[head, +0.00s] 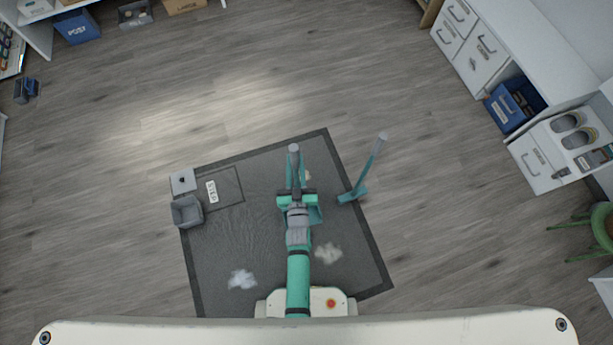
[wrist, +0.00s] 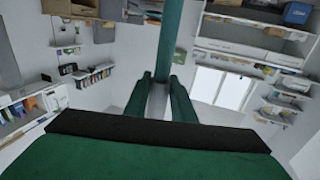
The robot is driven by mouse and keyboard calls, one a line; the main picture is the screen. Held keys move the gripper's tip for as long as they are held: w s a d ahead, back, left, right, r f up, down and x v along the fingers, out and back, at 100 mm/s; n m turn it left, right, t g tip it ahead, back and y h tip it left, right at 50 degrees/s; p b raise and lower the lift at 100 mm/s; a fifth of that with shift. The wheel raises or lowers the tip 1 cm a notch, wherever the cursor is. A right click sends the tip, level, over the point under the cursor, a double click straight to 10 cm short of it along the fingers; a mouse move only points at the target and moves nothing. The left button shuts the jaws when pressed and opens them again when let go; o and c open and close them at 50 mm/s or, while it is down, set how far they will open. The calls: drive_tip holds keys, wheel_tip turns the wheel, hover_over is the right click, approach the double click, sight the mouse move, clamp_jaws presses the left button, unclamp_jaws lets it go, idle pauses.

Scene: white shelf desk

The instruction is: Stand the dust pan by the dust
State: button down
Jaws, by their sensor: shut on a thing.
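The dust pan (head: 315,214) is teal with a grey-tipped handle. In the head view it is over the dark mat, its handle pointing to the top of the picture and its pan partly hidden under my gripper. My gripper (head: 296,190) is shut on the dust pan. In the wrist view a green bar, likely the handle (wrist: 188,35), rises by my gripper's fingers (wrist: 163,92). Pale dust piles lie on the mat: one lower left (head: 242,279), one right of my arm (head: 328,253), and a small one (head: 307,176) partly hidden beside the handle. I cannot tell whether the pan touches the mat.
A teal broom (head: 352,194) with a grey grip stands at the mat's right edge, close to the dust pan. A grey bin (head: 187,211), a white box (head: 182,181) and a labelled plate (head: 212,191) are at the mat's left. Drawers line the right.

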drive_tip(key=s+a+r+y, duration=0.1)
drive_tip(key=s+a+r, duration=0.4)
drive_tip(key=r, duration=0.1)
drive_tip(key=w+d+f+n, duration=0.1)
drive_tip(key=w+d+f, duration=0.6)
drive_tip(key=w+f, duration=0.5)
drive_tip(key=shift+d+f+y, duration=0.3)
drive_tip(key=shift+d+f, duration=0.05)
drive_tip(key=shift+f, duration=0.25)
drive_tip(key=c, duration=1.5)
unclamp_jaws()
drive_tip(key=shift+f, duration=0.15)
